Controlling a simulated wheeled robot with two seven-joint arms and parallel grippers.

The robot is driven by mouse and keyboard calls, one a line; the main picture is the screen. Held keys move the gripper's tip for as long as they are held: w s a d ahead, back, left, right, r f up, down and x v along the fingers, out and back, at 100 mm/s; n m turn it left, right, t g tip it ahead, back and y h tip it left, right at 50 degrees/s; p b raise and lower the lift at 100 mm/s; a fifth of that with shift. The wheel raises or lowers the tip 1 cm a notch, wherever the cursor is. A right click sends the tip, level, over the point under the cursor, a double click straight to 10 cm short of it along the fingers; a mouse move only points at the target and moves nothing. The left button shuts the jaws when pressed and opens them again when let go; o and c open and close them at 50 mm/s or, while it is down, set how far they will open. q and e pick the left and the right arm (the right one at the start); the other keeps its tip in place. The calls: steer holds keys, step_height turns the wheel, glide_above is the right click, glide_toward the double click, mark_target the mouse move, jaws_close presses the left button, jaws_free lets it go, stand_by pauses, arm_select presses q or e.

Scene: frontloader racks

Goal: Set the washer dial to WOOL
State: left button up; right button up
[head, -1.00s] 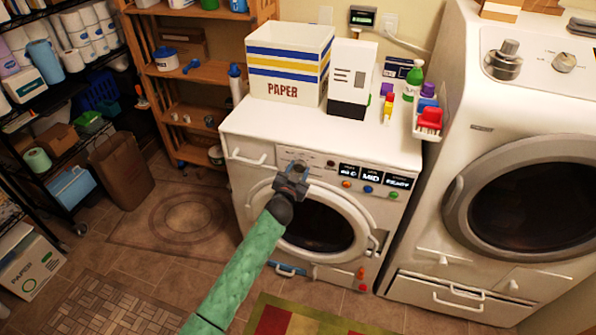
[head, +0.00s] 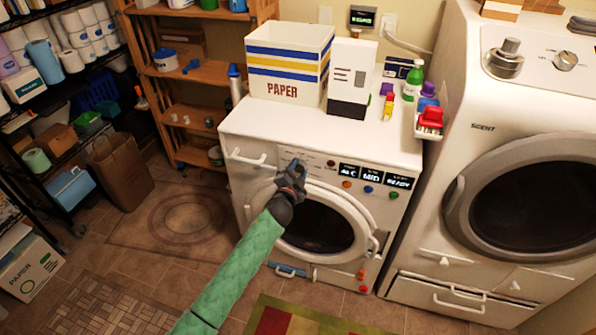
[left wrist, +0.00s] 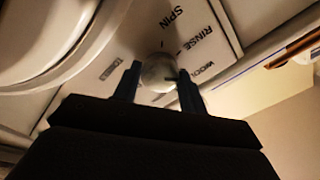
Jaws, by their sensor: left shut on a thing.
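The white washer (head: 370,155) stands in the middle of the head view, with its round door below the control panel. My left gripper (head: 297,166) reaches the left part of that panel and covers the dial there. In the left wrist view, the round pale dial (left wrist: 158,71) sits between the two dark fingers of my left gripper (left wrist: 160,86), which are shut on it. Printed words ring the dial: SPIN and RINSE read clearly, another looks like WOOL (left wrist: 204,69), and one at left is blurred. Which word the dial points to I cannot tell. My right gripper is out of view.
A PAPER bin (head: 289,65), a white box (head: 351,78) and a green bottle (head: 414,78) stand on the washer. The panel's displays (head: 372,176) show MID and READY. A second machine (head: 520,150) stands close at the right. Floor is open at the left.

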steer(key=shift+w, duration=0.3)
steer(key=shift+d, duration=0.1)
arm_select(q)
steer(key=o, duration=1)
steer(key=shift+c, duration=0.2)
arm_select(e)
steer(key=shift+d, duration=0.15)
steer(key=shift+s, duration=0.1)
arm_select(q)
steer(key=shift+s+a+f, duration=0.1)
steer(key=shift+s, duration=0.3)
steer(key=b+v, duration=0.2)
steer(key=v, duration=0.5)
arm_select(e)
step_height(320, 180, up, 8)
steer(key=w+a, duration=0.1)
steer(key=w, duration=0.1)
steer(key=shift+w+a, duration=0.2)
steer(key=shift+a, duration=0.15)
